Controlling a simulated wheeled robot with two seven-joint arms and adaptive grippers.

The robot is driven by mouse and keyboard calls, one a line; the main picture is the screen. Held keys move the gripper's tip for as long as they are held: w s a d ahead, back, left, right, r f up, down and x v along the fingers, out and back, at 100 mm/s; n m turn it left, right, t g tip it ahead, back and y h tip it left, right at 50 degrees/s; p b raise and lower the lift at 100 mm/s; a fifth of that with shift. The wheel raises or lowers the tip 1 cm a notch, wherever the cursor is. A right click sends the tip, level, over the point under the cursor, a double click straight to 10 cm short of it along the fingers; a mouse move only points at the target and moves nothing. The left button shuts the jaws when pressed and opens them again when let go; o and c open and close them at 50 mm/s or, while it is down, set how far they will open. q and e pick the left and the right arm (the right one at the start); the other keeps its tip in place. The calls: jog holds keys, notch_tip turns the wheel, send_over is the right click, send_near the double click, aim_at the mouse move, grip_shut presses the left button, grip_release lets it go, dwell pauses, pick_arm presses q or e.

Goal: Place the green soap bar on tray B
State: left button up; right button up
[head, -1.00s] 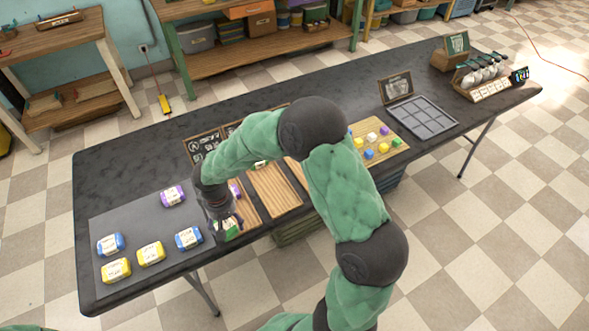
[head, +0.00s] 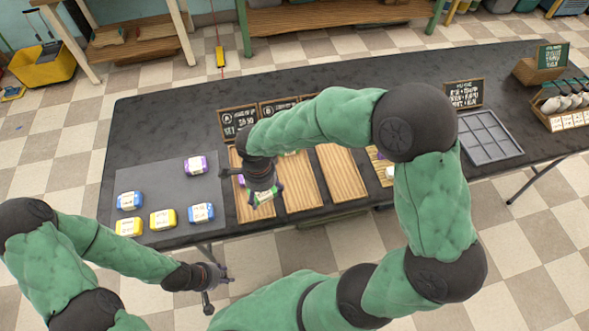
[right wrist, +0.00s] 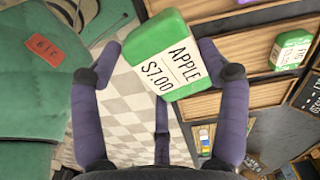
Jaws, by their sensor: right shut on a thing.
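My right gripper (head: 263,191) is shut on a green soap bar (head: 262,198). In the head view the bar appears over the left wooden tray, near the middle tray. In the right wrist view the bar (right wrist: 173,55) sits tilted between the fingers, its label reading "APPLE $7.00". Tray B seems to be the middle wooden tray (head: 302,190), though its sign is too small to read. Another green bar (right wrist: 292,50) lies on a tray, seemingly at the middle tray's far end. My left gripper (head: 217,295) looks open and empty, in front of the table.
The left tray (head: 246,211) holds a purple bar (head: 241,180), partly hidden by my arm. The right tray (head: 342,175) shows bare wood. Blue, yellow and purple bars lie on the grey mat (head: 145,185). Chalkboard signs (head: 238,121) stand behind the trays.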

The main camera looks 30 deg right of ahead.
jog(key=shift+s+a+r+m, duration=0.15)
jog(key=shift+s+a+m, duration=0.1)
jog(key=shift+m, duration=0.3)
jog(key=shift+s+a+r+m, duration=0.15)
jog(key=shift+s+m, duration=0.1)
jog(key=shift+m, duration=0.3)
jog(key=shift+s+m, duration=0.15)
jog(key=shift+m, duration=0.15)
jog(key=w+d+f+b, duration=0.1)
jog(key=d+f, duration=0.1)
jog(key=d, duration=0.3)
jog(key=d+f+b, duration=0.1)
jog(key=d+f, duration=0.2)
jog(key=d, duration=0.1)
jog(key=b, duration=0.1)
send_over(301, 196)
jog(key=f, duration=0.4)
jog(key=shift+s+a+m, duration=0.15)
jog(key=shift+a+m, duration=0.15)
jog(key=shift+a, duration=0.05)
jog(key=shift+d+f, duration=0.1)
jog(key=shift+f, duration=0.05)
jog(key=f, duration=0.1)
jog(key=f+b, duration=0.2)
jog(key=shift+d+f, duration=0.3)
jog(key=shift+f, duration=0.05)
jog(key=shift+r, duration=0.1)
